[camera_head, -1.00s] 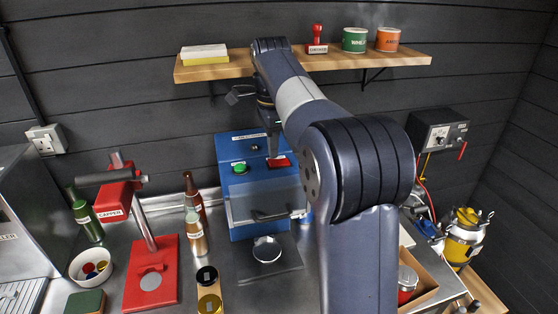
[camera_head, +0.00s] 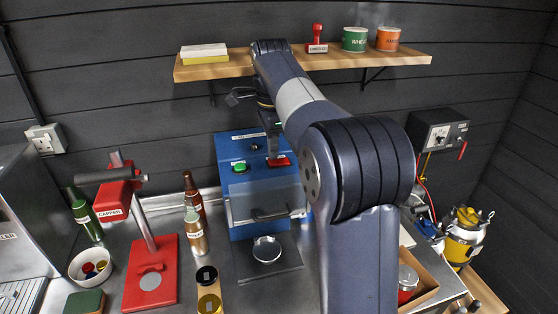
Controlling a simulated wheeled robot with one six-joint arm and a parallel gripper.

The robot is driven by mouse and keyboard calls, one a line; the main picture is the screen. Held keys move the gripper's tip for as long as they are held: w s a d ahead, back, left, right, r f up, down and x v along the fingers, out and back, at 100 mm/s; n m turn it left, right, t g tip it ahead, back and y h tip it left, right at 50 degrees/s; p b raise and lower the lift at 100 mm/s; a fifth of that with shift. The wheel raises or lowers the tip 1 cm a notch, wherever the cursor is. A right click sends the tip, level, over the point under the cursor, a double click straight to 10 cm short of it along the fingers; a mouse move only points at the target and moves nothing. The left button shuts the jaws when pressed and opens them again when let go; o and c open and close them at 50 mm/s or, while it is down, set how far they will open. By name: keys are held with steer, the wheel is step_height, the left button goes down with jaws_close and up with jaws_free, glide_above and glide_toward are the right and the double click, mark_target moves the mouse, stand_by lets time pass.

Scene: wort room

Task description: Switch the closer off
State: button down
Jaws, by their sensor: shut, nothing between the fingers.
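The closer is a blue machine (camera_head: 238,151) standing on the steel bench below the shelf. Its top carries a green button (camera_head: 239,167) at left and a red button (camera_head: 279,161) at right. A clear guard with a dark handle (camera_head: 270,215) covers its front. My gripper (camera_head: 274,153) points down with its fingers shut and empty, its tips at or just above the red button. I cannot tell whether they touch it. My arm hides the machine's right side.
The red capper (camera_head: 152,272) and several bottles, one of them brown (camera_head: 196,232), stand left of the closer. A round lid (camera_head: 266,249) lies on the plate in front. A wooden shelf (camera_head: 225,70) runs above my gripper. A cardboard box (camera_head: 422,280) is at right.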

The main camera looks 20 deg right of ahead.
mark_target(273, 161)
steer(key=shift+f+b, duration=0.35)
steer(key=shift+f, duration=0.3)
steer(key=shift+r, duration=0.1)
step_height(273, 161, up, 3)
steer(key=p, duration=0.3)
steer(key=shift+r, duration=1.95)
step_height(273, 161, down, 6)
steer(key=shift+b, duration=0.9)
steer(key=shift+f+b, duration=0.55)
steer(key=shift+b, duration=0.05)
steer(key=shift+r, duration=0.2)
